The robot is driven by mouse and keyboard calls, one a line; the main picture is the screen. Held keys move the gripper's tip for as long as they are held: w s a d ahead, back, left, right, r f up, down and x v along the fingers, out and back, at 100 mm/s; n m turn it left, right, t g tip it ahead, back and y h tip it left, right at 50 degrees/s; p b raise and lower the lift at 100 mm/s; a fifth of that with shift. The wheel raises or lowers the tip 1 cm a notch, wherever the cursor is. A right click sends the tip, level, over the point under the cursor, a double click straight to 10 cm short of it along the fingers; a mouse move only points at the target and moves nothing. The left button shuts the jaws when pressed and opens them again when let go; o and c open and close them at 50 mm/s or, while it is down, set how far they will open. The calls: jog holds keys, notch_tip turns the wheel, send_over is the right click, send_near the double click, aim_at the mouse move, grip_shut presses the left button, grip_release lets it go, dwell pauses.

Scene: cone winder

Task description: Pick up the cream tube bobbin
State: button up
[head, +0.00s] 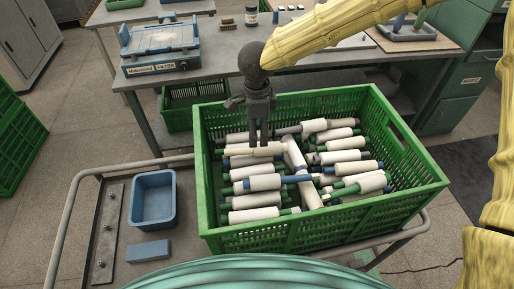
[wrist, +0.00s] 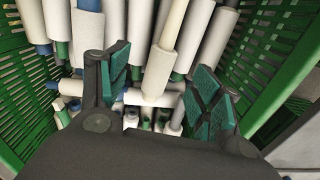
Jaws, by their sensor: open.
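The cream tube bobbin (head: 252,151) lies on top of the pile in the green crate (head: 290,238), below my gripper. In the wrist view this bobbin (wrist: 160,72), white yarn on a pale cream tube, runs lengthwise between the fingers. My gripper (head: 258,141) points down into the crate near its back left. In the wrist view my gripper (wrist: 158,88) is open, with green-padded fingers on either side of the bobbin. I see no clear contact. In the head view the fingers hide part of the bobbin.
Several white bobbins with green, blue and dark tubes (head: 262,183) lie close around it. The crate walls enclose the pile. A blue bin (head: 152,200) and blue block (head: 148,250) are on the cart at left. A workbench (head: 300,78) stands behind.

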aim_at(256, 150)
jog(key=f, duration=0.1)
jog(key=w+f, duration=0.1)
jog(key=f, duration=0.1)
jog(key=shift+a, duration=0.1)
jog(key=shift+s+f, duration=0.25)
jog(key=shift+f, duration=0.3)
jog(key=shift+w+f, duration=0.1)
jog(key=shift+f, duration=2)
jog(key=c, duration=1.1)
